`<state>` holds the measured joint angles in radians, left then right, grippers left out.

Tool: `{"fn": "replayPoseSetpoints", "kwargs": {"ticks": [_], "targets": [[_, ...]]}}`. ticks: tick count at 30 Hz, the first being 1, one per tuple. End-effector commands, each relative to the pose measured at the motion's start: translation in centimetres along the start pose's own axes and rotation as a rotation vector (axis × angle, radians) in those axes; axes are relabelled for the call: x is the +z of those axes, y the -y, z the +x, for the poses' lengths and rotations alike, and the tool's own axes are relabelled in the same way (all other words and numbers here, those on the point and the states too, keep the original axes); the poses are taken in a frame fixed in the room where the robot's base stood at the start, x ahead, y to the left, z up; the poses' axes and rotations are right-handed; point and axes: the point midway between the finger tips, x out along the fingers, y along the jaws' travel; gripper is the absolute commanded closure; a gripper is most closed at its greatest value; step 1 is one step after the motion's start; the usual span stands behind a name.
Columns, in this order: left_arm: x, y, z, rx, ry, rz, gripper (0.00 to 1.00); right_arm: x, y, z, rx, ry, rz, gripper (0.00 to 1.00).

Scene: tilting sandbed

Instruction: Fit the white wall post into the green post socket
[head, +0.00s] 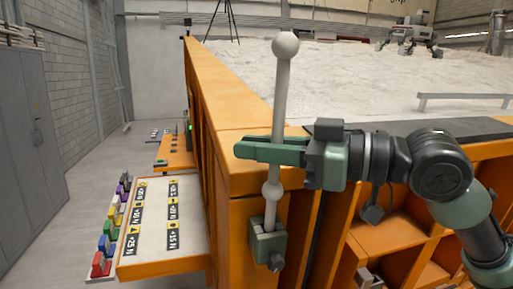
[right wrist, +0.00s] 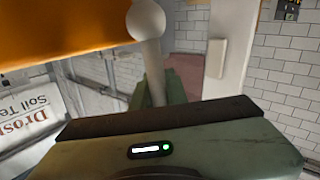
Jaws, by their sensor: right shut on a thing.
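The white wall post (head: 281,95) is a pale rod with a ball at its top and another ball lower down. It stands nearly upright, its top leaning slightly right in the head view. My right gripper (head: 272,150) is shut around the rod between the two balls. The green post socket (head: 267,245) is on the orange corner below my gripper. The post's lower end meets the socket's top; how deep it sits is hidden. In the right wrist view, the post (right wrist: 152,65) and its ball (right wrist: 146,20) rise beyond the gripper body. My left gripper is not in view.
The orange sandbed wall (head: 225,90) runs back behind the post, with pale sand (head: 350,75) to its right. Orange open compartments (head: 395,245) lie below my right arm.

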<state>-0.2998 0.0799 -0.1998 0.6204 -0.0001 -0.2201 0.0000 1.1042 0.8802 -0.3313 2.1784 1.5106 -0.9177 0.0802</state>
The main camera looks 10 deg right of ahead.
Motion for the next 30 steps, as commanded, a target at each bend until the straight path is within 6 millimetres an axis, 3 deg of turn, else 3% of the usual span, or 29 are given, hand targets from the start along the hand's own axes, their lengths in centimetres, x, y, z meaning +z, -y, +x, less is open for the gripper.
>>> {"fn": "replayPoseSetpoints", "kwargs": {"ticks": [30], "targets": [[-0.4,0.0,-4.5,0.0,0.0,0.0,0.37,-5.0,0.0,-0.6,0.0,-0.002,0.0,1.0]]}}
